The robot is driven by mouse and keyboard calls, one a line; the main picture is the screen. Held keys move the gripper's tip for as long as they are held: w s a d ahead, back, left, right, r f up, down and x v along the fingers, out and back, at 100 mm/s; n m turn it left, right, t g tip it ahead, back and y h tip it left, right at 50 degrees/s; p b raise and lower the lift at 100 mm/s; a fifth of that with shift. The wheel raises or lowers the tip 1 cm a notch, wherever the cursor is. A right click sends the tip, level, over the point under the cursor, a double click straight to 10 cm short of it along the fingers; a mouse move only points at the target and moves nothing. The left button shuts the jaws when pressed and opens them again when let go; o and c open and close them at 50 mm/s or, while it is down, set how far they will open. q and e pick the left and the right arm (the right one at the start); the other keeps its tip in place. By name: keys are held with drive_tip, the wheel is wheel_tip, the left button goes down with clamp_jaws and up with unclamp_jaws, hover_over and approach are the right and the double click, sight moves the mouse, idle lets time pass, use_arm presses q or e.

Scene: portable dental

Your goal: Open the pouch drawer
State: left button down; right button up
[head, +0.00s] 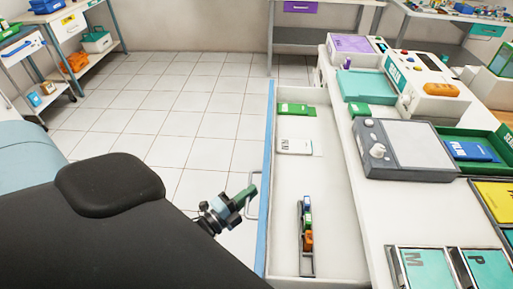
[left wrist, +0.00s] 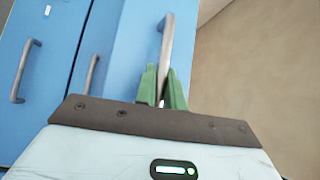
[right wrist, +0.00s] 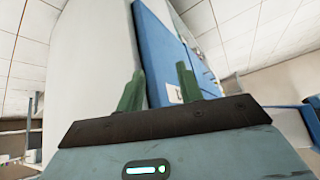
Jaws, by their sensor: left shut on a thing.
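The drawer (head: 335,185) stands pulled out from the white-topped cabinet, with a blue front along its left edge and a metal bar handle (head: 253,208). My left gripper (head: 248,192) is at this handle. In the left wrist view its green fingers (left wrist: 163,85) are closed around the lower part of the handle (left wrist: 168,40), against a blue front. Inside the drawer lie a green packet (head: 296,109), a white packet (head: 294,146) and a narrow rack with small coloured items (head: 307,240). My right gripper (right wrist: 160,88) is open and empty, facing a blue panel (right wrist: 165,50).
The countertop (head: 350,215) right of the drawer holds a grey device (head: 405,148), a green tray (head: 495,140) and teal panels marked M and P (head: 425,268). Tiled floor (head: 190,110) beyond is clear.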

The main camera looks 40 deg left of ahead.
idle(0.3)
use_arm(q)
drive_tip(key=c, duration=1.5)
unclamp_jaws()
drive_tip(key=shift+s, duration=0.15)
drive_tip(key=b+v, duration=0.1)
drive_tip(key=v, duration=0.6)
drive_tip(key=shift+s, duration=0.3)
drive_tip(key=shift+a, duration=0.1)
